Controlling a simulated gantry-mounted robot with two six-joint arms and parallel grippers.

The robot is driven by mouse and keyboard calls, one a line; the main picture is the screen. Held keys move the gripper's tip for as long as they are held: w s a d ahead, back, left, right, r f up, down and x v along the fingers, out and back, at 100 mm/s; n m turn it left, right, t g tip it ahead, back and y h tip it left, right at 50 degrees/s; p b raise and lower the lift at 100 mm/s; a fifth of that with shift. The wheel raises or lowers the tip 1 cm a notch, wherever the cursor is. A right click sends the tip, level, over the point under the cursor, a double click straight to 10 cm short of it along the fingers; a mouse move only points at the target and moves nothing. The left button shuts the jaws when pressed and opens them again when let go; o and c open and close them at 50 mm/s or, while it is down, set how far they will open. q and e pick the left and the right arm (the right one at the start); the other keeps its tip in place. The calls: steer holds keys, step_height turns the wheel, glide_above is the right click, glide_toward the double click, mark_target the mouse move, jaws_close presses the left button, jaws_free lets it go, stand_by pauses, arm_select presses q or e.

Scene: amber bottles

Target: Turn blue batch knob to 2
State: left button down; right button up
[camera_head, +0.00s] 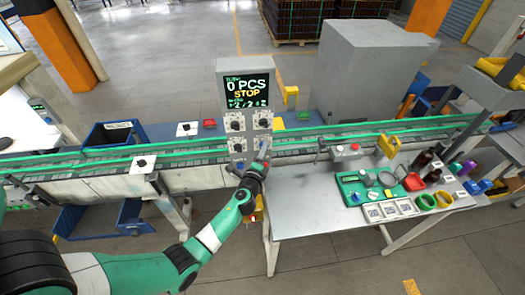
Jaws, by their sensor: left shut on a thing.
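The screen reads "0 PCS" and "STOP", with smaller lines too small to read surely. The blue batch knob (264,145) is a small bluish patch at the panel's lower right, mostly hidden by my gripper. My left gripper (261,157) reaches up to it from below and is shut on it. The knob's pointer and setting cannot be made out. My right gripper is not in view.
A grey table (310,205) at the right carries a green device (365,186), white cards and dark bottles. A blue bin (112,134) stands behind the conveyor at the left.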

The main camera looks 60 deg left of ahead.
arm_select(q)
steer(key=c, duration=0.5)
jaws_free()
steer(key=v, duration=1.1)
steer(key=shift+s+d+p, duration=0.15)
steer(key=shift+d+p, duration=0.15)
steer(key=shift+p, duration=0.1)
